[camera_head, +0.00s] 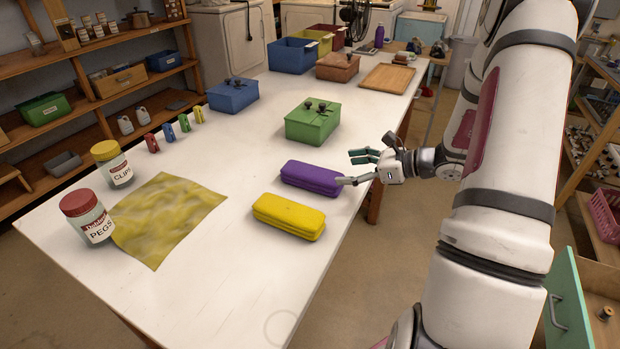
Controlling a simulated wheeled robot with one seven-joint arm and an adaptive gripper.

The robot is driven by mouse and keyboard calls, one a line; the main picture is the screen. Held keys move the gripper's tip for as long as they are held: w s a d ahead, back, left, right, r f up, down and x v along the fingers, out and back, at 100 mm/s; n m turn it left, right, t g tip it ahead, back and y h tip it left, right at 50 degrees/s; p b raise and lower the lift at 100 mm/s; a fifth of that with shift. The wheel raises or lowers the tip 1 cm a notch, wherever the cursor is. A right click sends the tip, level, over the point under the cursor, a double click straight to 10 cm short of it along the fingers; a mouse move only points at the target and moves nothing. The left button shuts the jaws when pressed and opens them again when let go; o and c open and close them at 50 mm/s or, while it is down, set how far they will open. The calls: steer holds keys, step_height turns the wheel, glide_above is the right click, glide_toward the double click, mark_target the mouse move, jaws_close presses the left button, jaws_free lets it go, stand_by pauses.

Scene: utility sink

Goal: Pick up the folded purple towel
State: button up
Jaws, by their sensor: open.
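The folded purple towel (312,178) lies flat on the white table (233,265), near its right edge. It looks like a rounded, layered bundle. A folded yellow towel (289,216) lies just in front of it, apart by a narrow gap. My gripper (354,169) is open at the right end of the purple towel. One finger is above and behind that end; the other is close to its right front corner. I cannot tell whether that finger touches the towel. My arm comes in from the right.
A green box (313,122) stands behind the purple towel, and a blue box (233,95) is farther left. A spread yellow cloth (168,215) and two jars, pegs (88,216) and clips (112,164), are at left. The table between cloth and towels is clear.

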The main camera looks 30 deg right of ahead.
mark_target(315, 171)
steer(key=x, duration=1.1)
steer(key=shift+w+a+f, duration=0.15)
steer(key=shift+w+f, duration=0.05)
steer(key=shift+f, duration=0.1)
steer(key=c, duration=1.3)
